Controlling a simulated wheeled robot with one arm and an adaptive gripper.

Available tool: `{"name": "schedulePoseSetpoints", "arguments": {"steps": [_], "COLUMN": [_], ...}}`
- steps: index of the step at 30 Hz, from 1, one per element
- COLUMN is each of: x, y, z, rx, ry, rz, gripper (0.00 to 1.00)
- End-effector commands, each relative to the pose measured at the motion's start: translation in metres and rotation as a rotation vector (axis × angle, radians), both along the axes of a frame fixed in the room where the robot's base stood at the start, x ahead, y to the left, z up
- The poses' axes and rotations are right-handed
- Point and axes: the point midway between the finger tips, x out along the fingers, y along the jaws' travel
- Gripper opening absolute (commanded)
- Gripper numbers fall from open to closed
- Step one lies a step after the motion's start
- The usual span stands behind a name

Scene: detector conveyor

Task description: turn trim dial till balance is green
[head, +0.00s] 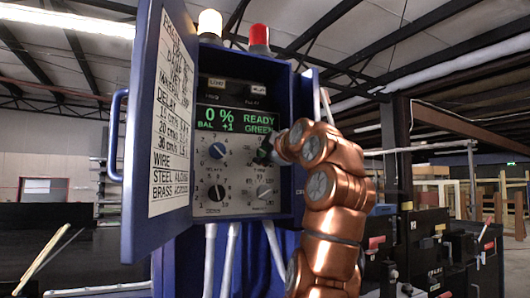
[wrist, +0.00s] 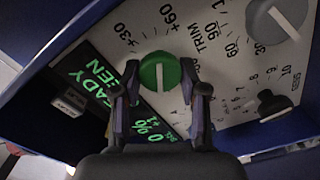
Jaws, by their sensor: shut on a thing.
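The green trim dial (wrist: 160,72) with a white pointer line shows in the wrist view, beside the printed word TRIM and the marks +30 and +60. My gripper (wrist: 160,84) has one finger on each side of the dial and is shut on it. In the head view, my gripper (head: 277,151) reaches the panel from the right and hides much of the dial. The display (head: 235,121) reads 0 %, BAL +1, READY and GREEN in green letters. It also shows upside down in the wrist view (wrist: 118,98).
The open blue cabinet door (head: 137,190) with a printed sheet stands at left. A white lamp (head: 210,24) and a red lamp (head: 259,37) top the cabinet.

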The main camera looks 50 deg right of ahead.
Motion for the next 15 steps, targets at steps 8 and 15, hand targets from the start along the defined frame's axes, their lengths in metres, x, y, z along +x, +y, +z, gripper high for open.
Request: {"name": "schedulePoseSetpoints", "arguments": {"steps": [8,15], "x": [0.0006,0.0005], "y": [0.0008,0.0009], "z": [0.0001,0.0002], "rx": [-0.007,-0.006], "ry": [0.002,0.002], "rz": [0.002,0.002], "gripper": [0.08,0.53]}}
